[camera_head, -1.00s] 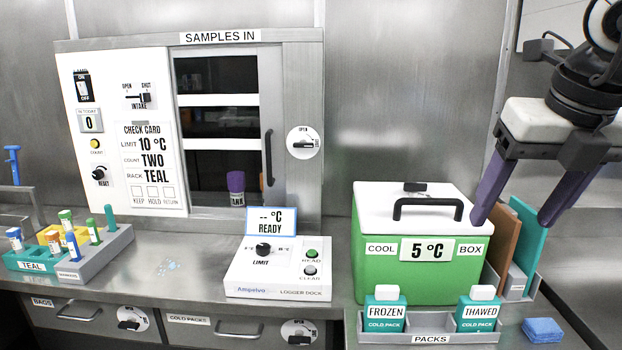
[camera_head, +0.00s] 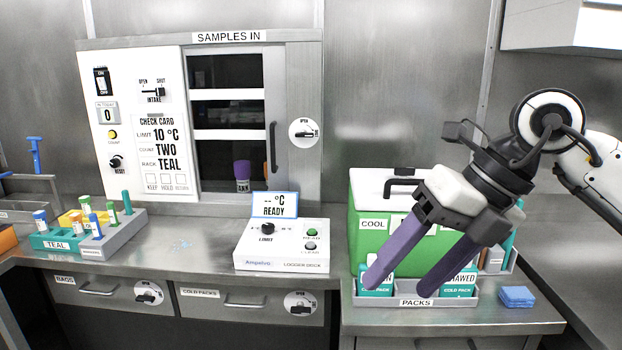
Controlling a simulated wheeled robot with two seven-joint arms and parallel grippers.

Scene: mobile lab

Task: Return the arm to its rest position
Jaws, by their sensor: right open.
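My right gripper (camera_head: 399,287) comes in from the right with its two purple fingers spread apart and pointing down-left. Nothing is between the fingers. It hangs in front of the green cool box (camera_head: 366,240), hiding much of the box front and its temperature reading. The fingertips overlap the cold packs in the picture; I cannot tell whether they touch. My right arm (camera_head: 597,172) reaches back to the right edge. My left gripper is not in view.
The packs tray (camera_head: 417,302) holds the cold packs (camera_head: 377,284). Blue pads (camera_head: 516,296) lie to its right. The logger dock (camera_head: 283,247) stands left of the cool box. A teal rack (camera_head: 57,241) with tubes stands at the left. The counter between rack and dock is mostly clear.

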